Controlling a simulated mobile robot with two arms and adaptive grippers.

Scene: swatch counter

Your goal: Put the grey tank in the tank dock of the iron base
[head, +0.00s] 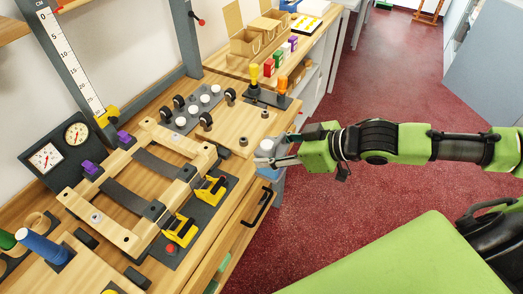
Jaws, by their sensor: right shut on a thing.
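My right gripper (268,153) comes in from the right and is beyond the front edge of the workbench, beside the wooden board. It is shut on a small pale grey thing that looks like the grey tank (268,173); the fingers cover part of it. It shows just below the fingertips, apart from the bench top as far as I can tell. I cannot make out an iron base or its tank dock in this view. My left gripper is not in view.
A wooden frame (103,222) with yellow clamps (176,228) fills the middle of the bench (222,218). Orange and yellow-handled tools (282,87) stand behind. A gauge panel (60,150) stands left. Red floor (370,85) is open at right.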

